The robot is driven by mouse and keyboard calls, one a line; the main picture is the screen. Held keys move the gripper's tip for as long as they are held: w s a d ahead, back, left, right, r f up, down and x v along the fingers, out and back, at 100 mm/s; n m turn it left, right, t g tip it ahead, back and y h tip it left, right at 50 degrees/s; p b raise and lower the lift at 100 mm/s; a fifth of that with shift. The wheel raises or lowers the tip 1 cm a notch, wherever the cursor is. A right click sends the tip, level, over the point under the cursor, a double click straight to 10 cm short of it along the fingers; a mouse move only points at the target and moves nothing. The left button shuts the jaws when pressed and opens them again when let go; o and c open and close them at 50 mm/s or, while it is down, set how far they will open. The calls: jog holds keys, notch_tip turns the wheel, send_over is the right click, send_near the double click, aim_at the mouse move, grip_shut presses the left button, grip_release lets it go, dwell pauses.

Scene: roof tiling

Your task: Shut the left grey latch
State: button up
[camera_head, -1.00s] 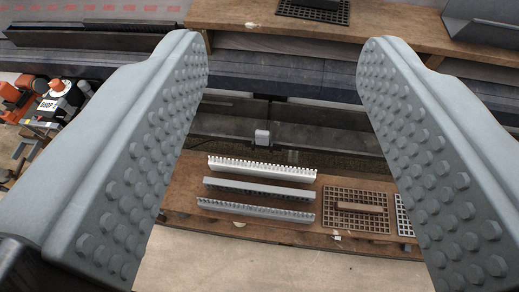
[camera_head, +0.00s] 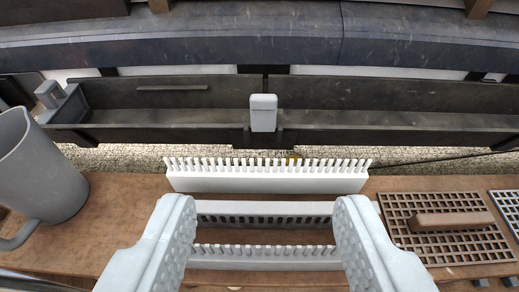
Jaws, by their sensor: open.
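A small light grey latch (camera_head: 48,93) shows at the far left end of the dark gutter (camera_head: 180,118), standing up from a grey end piece. A second light grey latch (camera_head: 263,112) stands upright at the gutter's middle joint. I cannot tell whether either is shut. My gripper (camera_head: 265,222) is open and empty, its two fingers spread at the bottom centre, nearer to me than the gutter and apart from both latches.
A white comb strip (camera_head: 266,181) and two grey comb strips (camera_head: 265,258) lie on the brown board (camera_head: 115,210), behind and between my fingers. A grey jug (camera_head: 40,175) stands at left. A brown grate (camera_head: 445,245) with a brown bar lies at right.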

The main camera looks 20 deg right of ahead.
aim_at(264, 101)
jog(key=x, duration=1.7)
jog(key=shift+w+f, duration=0.1)
jog(key=shift+f, duration=0.35)
jog(key=c, duration=1)
